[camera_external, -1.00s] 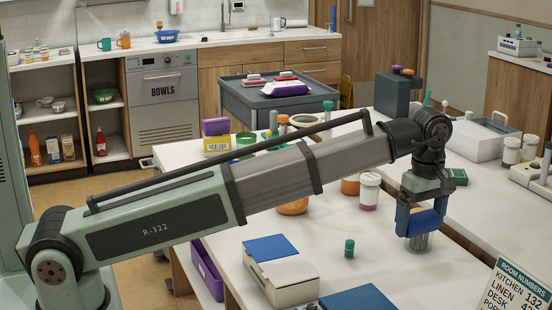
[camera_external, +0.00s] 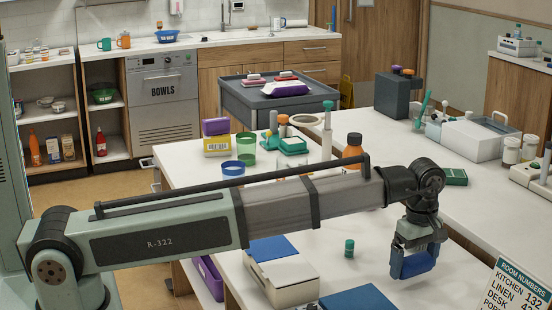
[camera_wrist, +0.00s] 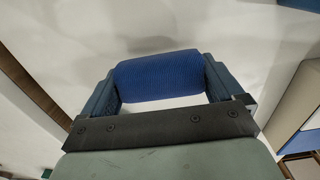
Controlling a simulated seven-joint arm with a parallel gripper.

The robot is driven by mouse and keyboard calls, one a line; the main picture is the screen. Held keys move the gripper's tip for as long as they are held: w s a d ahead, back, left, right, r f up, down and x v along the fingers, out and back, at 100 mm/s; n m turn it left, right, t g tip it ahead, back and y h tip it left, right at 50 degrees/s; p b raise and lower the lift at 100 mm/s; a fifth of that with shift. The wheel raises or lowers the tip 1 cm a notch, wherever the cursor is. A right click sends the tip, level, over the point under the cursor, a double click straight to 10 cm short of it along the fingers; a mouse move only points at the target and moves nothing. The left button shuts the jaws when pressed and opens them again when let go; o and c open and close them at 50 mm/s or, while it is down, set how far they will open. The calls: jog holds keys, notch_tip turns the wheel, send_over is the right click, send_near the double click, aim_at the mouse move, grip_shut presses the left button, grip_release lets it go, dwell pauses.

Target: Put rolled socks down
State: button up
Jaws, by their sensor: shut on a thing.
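The rolled socks are a dark blue ribbed roll (camera_wrist: 158,76), lying crosswise between my two fingers in the wrist view. My gripper (camera_wrist: 160,82) is shut on the roll, one finger at each end. In the external view my gripper (camera_external: 413,264) is low over the front right part of the white table (camera_external: 375,265). The blue roll (camera_external: 414,265) shows there between the fingers. I cannot tell whether the roll touches the table top.
A small green-capped bottle (camera_external: 349,248) stands left of my gripper. A beige box with a blue panel (camera_external: 283,270) and a blue flat thing (camera_external: 358,299) lie further left and in front. A room-number sign (camera_external: 521,290) stands to the right. Bare table lies around my gripper.

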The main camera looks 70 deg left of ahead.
aim_at(415, 255)
jog(key=shift+f, duration=0.8)
jog(key=shift+f, duration=0.15)
jog(key=o, duration=0.7)
jog(key=shift+c, duration=0.2)
notch_tip(415, 255, up, 12)
jog(key=shift+r, duration=0.15)
